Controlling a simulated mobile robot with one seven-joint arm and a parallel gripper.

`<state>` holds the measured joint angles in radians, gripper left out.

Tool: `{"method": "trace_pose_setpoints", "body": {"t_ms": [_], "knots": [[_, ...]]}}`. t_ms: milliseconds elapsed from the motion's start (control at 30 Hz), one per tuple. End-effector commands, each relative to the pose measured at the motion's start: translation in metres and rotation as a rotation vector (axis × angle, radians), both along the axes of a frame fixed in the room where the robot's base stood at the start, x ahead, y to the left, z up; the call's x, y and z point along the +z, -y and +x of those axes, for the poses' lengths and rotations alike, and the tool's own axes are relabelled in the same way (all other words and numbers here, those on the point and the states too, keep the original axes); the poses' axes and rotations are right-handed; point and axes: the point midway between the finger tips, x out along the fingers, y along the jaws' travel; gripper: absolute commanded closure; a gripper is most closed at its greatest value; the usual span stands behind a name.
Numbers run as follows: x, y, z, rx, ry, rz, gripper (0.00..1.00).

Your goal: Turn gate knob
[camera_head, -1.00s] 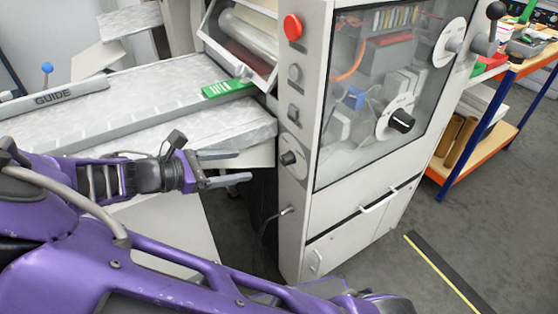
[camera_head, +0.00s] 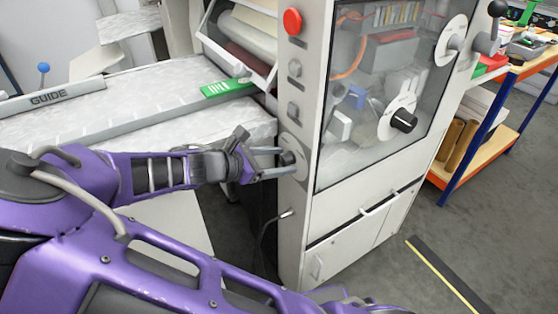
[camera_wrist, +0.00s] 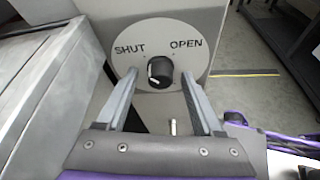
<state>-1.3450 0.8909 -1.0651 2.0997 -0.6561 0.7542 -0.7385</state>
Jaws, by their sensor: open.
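The gate knob (camera_wrist: 160,72) is a small black knob on a round pale dial plate (camera_wrist: 150,34) marked SHUT at left and OPEN at right. A pale mark shows on the knob, but I cannot tell its exact direction. In the head view the knob (camera_head: 288,158) sits on the machine's narrow front panel, partly covered by my fingers. My gripper (camera_head: 286,161) is open and reaches it from the left. In the wrist view one finger of my gripper (camera_wrist: 159,75) is on each side of the knob, with gaps visible.
The grey machine (camera_head: 300,225) has a red button (camera_head: 293,21) and more knobs above. A feed table (camera_head: 110,110) with a guide bar (camera_head: 50,97) lies left of the panel. A lever (camera_head: 285,214) sticks out below the knob. Open floor lies at right.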

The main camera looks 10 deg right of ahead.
Motion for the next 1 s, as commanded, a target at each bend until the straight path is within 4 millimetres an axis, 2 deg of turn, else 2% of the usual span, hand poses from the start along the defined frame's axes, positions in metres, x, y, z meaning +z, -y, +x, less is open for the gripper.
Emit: {"method": "trace_pose_setpoints", "body": {"t_ms": [67,400,433,767,1000], "knots": [[0.0001,-0.0002,-0.0001,0.000,0.000,0.000,0.35],[0.0001,-0.0005,-0.0002,0.000,0.000,0.000,0.96],[0.0001,-0.0004,-0.0003,0.000,0.000,0.000,1.00],[0.0004,-0.0007,-0.0004,0.000,0.020,0.007,1.00],[0.0010,-0.0004,-0.0017,0.001,0.124,0.039,1.00]]}}
